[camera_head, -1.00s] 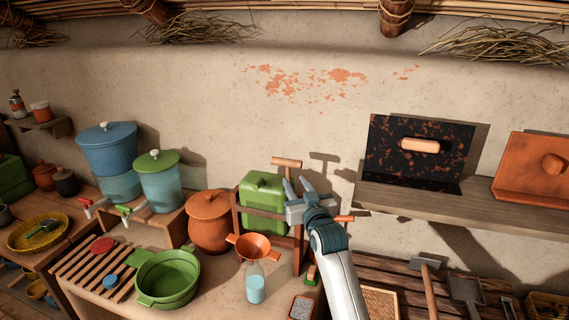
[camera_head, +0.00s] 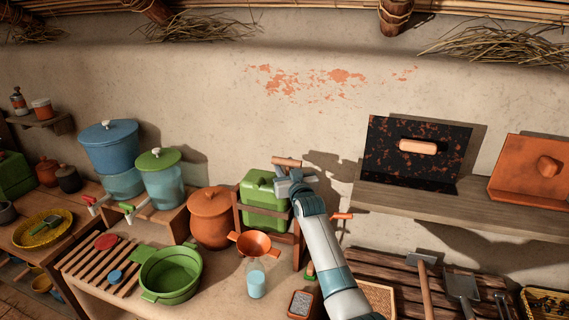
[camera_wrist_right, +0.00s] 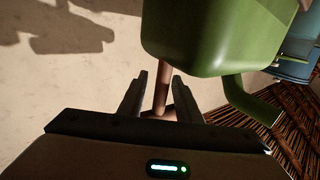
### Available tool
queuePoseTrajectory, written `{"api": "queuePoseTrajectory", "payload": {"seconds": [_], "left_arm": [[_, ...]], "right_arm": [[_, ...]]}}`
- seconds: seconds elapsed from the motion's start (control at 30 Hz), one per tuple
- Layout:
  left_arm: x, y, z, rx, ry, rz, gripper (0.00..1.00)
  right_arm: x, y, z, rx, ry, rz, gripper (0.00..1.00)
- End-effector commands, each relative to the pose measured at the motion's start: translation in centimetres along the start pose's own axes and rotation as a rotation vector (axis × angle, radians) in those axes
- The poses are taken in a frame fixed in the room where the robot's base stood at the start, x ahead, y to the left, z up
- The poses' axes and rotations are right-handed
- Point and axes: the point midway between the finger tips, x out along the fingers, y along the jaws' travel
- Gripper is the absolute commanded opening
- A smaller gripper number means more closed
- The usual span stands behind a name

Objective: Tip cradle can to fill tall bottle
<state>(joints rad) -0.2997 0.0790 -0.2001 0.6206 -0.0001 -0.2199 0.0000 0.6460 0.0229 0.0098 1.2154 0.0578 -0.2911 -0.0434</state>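The green can (camera_head: 262,188) sits upright in a brown wooden cradle (camera_head: 268,211) on the table. A wooden crossbar handle (camera_head: 286,162) stands above its right side. A clear tall bottle (camera_head: 256,283) with pale blue liquid stands in front, with an orange funnel (camera_head: 254,243) at its mouth. My right gripper (camera_head: 283,177) is at the handle, just below the crossbar. In the right wrist view my right gripper (camera_wrist_right: 160,88) is open, its fingers on either side of the handle's rod (camera_wrist_right: 162,92), with gaps showing. The can (camera_wrist_right: 210,40) is close above. My left gripper is out of view.
A lidded clay pot (camera_head: 210,218) and a green pan (camera_head: 171,275) stand left of the bottle. Two dispensers (camera_head: 110,150) are farther left. A shelf (camera_head: 450,208) is on the right. A small grey-topped box (camera_head: 300,303) lies right of the bottle.

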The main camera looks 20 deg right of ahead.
Motion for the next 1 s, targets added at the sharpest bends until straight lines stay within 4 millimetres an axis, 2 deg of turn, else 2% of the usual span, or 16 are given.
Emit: {"api": "queuePoseTrajectory", "payload": {"seconds": [0.43,0.47,0.57,0.6,1.0], "left_arm": [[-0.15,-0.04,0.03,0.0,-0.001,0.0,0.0],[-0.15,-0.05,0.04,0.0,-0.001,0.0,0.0],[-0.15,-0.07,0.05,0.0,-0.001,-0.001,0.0],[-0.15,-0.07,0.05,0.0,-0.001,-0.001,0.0],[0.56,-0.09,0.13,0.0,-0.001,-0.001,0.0]], "right_arm": [[0.56,0.01,-0.01,0.0,0.001,0.0,0.31],[0.56,0.01,-0.01,0.0,0.001,0.0,0.29],[0.55,0.01,0.0,0.0,0.0,0.0,0.05],[0.55,0.01,0.0,0.0,0.0,0.0,0.0],[0.58,0.06,0.19,-0.008,0.013,0.0,0.0]]}}
